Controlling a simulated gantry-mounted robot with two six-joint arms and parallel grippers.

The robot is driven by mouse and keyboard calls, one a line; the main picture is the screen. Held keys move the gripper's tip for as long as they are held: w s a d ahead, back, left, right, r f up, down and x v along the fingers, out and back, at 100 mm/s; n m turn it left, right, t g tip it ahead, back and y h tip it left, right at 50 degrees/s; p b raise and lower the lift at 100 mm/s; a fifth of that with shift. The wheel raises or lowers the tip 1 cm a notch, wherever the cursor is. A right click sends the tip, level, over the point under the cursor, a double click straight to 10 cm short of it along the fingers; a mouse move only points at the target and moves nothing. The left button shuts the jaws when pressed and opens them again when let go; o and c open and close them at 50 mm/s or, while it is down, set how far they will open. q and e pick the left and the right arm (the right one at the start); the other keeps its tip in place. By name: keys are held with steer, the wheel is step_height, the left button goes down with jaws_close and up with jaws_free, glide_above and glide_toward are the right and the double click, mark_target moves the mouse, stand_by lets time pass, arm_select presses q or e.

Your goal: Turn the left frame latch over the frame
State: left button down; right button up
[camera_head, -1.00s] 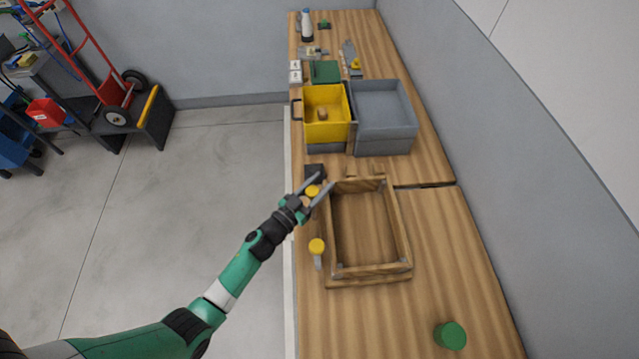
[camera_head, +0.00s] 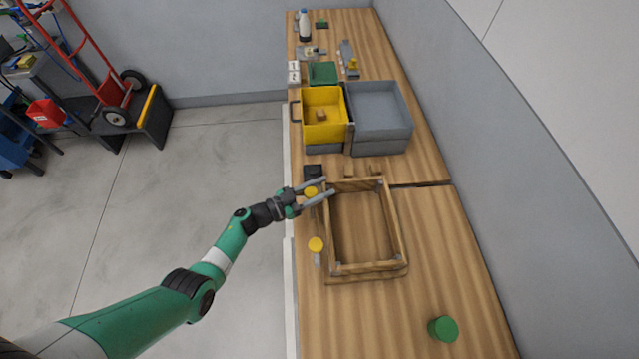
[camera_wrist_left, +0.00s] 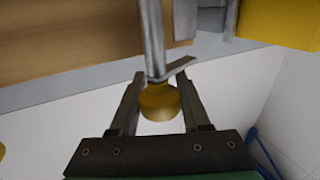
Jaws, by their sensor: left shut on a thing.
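The wooden frame (camera_head: 396,225) lies on the workbench. Two latches with round yellow knobs are at its left side. The far latch's knob (camera_head: 311,191) is between the fingers of my left gripper (camera_head: 328,187), which is shut on it. In the left wrist view this yellow knob (camera_wrist_left: 158,101) sits between the two fingers, with a grey metal bar (camera_wrist_left: 152,35) running up from it. The near latch's yellow knob (camera_head: 316,245) is free, its grey bar pointing toward the near side, beside the frame. Whether the held bar overlaps the frame is hidden. My right gripper is not in view.
A yellow bin (camera_head: 337,133) and a grey bin (camera_head: 402,143) stand behind the frame. A dark block (camera_head: 313,171) is just beyond the held knob. A green cylinder (camera_head: 443,329) stands at the near right. The bench right of the frame is clear.

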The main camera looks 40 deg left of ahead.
arm_select(q)
steer(key=m+g+h+b, duration=0.2)
steer(key=h+b, duration=0.1)
steer(key=b, duration=0.1)
steer(key=d+f+m+g+h+b, duration=0.1)
steer(key=m+g+h+b, duration=0.1)
steer(key=m+h+b, duration=0.1)
steer(key=s+m+g+h+b, duration=0.1)
steer(key=m+g+h+b, duration=0.1)
steer(key=b, duration=0.3)
steer(key=shift+d+f+m+g+h, duration=0.2)
steer(key=shift+m+g+h, duration=0.15)
steer(key=shift+h, duration=0.25)
steer(key=shift+s+d+r+m+g+h+b, duration=0.1)
steer(key=shift+s+r+m+g+h+b, duration=0.35)
steer(key=shift+g+b, duration=1.35)
steer(key=shift+d+m+g+h+b, duration=0.1)
steer(key=shift+m+g+h+b, duration=0.7)
steer(key=shift+b, duration=2.15)
steer(key=shift+s+d+r+m+g+h+b, duration=0.2)
steer(key=shift+m+g+b, duration=0.75)
steer(key=shift+b, duration=1.4)
steer(key=shift+a+r, duration=0.1)
steer(key=shift+c, duration=1.8)
jaws_free()
